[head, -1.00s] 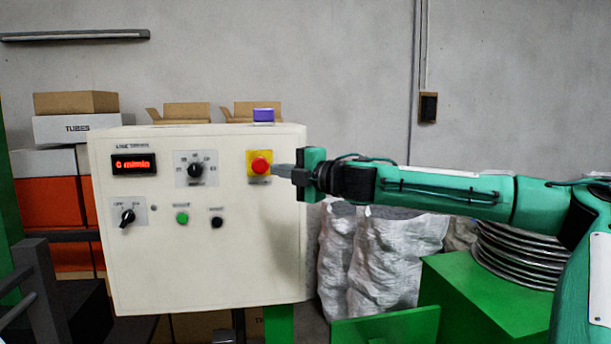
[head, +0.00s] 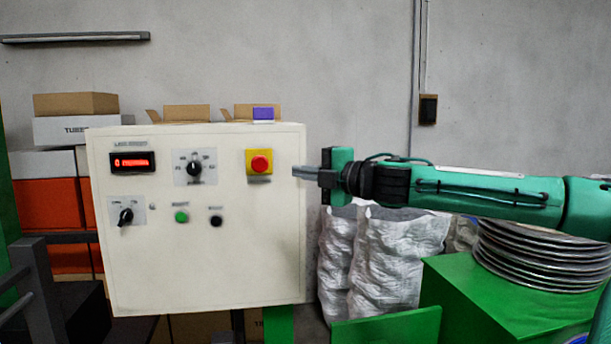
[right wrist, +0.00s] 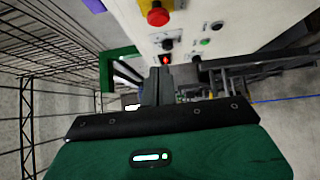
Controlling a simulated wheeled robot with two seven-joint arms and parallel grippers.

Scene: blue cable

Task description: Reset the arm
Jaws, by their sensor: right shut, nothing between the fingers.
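My right gripper (head: 305,172) is shut and empty, at the right edge of the white control panel (head: 240,260) in the head view. Its green arm comes in from the right. The red emergency button (head: 260,163) on its yellow plate is left of the fingertips and apart from them. In the right wrist view the shut fingers (right wrist: 158,75) point toward the panel, and the red button (right wrist: 158,14) shows at the top. The panel also carries a red display (head: 132,163), black knobs (head: 195,168), a green button (head: 181,217) and a black button (head: 216,221). My left gripper is not in view.
White sacks (head: 385,260) and a green block (head: 480,305) with a stack of metal rings (head: 540,262) stand below my right arm. Boxes (head: 77,128) are behind the panel. A black wire rack (right wrist: 60,60) shows left in the right wrist view.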

